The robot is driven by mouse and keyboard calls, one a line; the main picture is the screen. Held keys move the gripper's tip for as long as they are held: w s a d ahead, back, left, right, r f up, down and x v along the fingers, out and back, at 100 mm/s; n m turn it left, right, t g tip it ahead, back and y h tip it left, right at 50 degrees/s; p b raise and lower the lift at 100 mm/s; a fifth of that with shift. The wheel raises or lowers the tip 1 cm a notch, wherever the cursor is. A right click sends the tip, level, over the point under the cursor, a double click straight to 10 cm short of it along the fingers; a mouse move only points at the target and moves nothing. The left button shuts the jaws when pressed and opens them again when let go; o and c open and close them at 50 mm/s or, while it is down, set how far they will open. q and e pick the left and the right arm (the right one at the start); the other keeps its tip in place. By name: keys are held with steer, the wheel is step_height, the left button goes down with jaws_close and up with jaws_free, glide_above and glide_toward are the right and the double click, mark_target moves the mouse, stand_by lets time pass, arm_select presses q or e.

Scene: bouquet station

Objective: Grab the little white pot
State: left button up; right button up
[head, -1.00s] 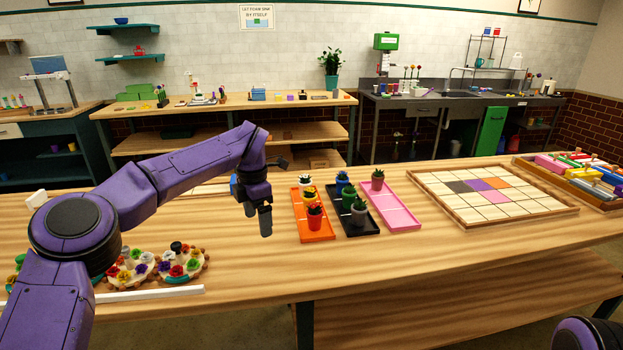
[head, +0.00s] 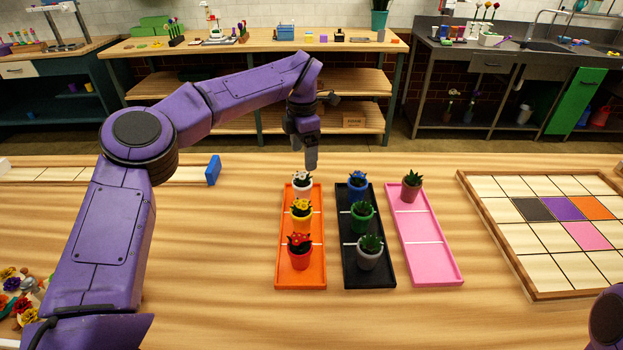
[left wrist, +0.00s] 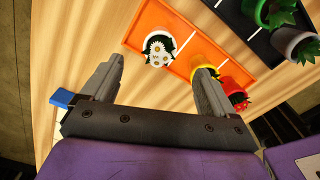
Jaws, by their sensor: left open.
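The little white pot (head: 302,186) with white flowers stands upright at the far end of the orange tray (head: 287,270). My left gripper (head: 311,163) is just above and behind it in the head view, open and empty. In the left wrist view the white pot (left wrist: 147,43) lies ahead of the open fingers of my left gripper (left wrist: 155,80), between their lines and apart from them. A yellow pot (head: 301,222) and a red pot (head: 300,259) stand nearer on the same tray. The yellow pot (left wrist: 203,69) shows close to the right finger in the left wrist view.
A black tray (head: 380,277) holds blue, green and grey pots. A pink tray (head: 425,240) holds a brown pot (head: 411,188) at its far end. A wood-framed grid board (head: 500,239) lies at right. A blue block (head: 213,170) stands left of the gripper.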

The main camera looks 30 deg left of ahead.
mark_target(302, 174)
arm_select(q)
steer(key=f, duration=0.3)
steer(key=f+p, duration=0.1)
steer(key=f, duration=0.2)
steer(key=f+p, duration=0.1)
steer(key=f, duration=0.2)
steer(key=shift+s+a+f, duration=0.15)
steer(key=shift+s+a, duration=0.05)
steer(key=shift+s, duration=0.05)
steer(key=shift+f, duration=0.2)
steer(key=c, duration=1.4)
steer(key=shift+r, duration=0.1)
